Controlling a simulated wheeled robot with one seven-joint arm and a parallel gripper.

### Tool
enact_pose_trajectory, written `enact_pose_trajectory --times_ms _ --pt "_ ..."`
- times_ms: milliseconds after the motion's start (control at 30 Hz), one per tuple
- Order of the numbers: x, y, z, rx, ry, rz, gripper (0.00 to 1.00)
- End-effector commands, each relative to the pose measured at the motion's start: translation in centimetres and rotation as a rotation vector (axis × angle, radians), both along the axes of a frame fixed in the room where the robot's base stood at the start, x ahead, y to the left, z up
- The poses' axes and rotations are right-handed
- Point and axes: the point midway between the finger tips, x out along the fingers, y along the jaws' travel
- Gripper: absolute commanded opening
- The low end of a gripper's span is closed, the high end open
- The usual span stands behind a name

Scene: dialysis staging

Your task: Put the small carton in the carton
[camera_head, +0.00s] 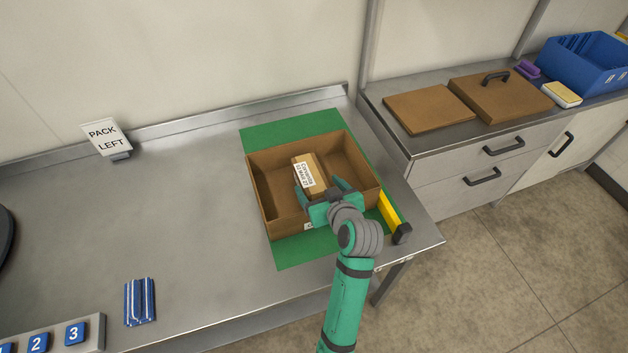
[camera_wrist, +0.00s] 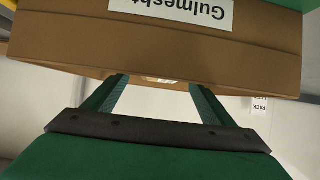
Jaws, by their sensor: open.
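The carton (camera_head: 265,205) is an open-topped brown box on a green mat in the head view. Its labelled outer wall (camera_wrist: 240,60) fills the top of the wrist view, upside down. The small carton (camera_head: 318,164) is brown with a white printed label and shows within the walls of the carton; whether it lies flat on the floor is unclear. My gripper (camera_head: 317,185) is open at the carton's near side, its fingertips near the small carton's near end. The wrist view shows the fingers (camera_wrist: 158,84) apart, with a small pale patch between their tips.
The green mat (camera_head: 290,128) lies on a steel bench with a yellow bar (camera_head: 389,212) at its right edge. A "PACK LEFT" sign (camera_head: 105,137) stands behind left. Blue-striped packets (camera_head: 139,302) lie front left. Brown lids (camera_head: 430,108) and a blue bin (camera_head: 585,62) are on the right counter.

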Motion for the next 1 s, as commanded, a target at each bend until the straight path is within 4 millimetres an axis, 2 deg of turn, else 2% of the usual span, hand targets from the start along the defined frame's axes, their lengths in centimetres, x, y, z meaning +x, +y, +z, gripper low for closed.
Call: enact_pose_trajectory --times_ms 100,300,1000 --pt "-1.6 -0.6 0.9 -0.001 0.000 -0.003 0.77" --pt "-3.1 -1.1 1.7 0.000 0.001 -0.001 0.77" --pt "-3.4 -0.7 1.8 0.012 -0.005 -0.011 0.77"
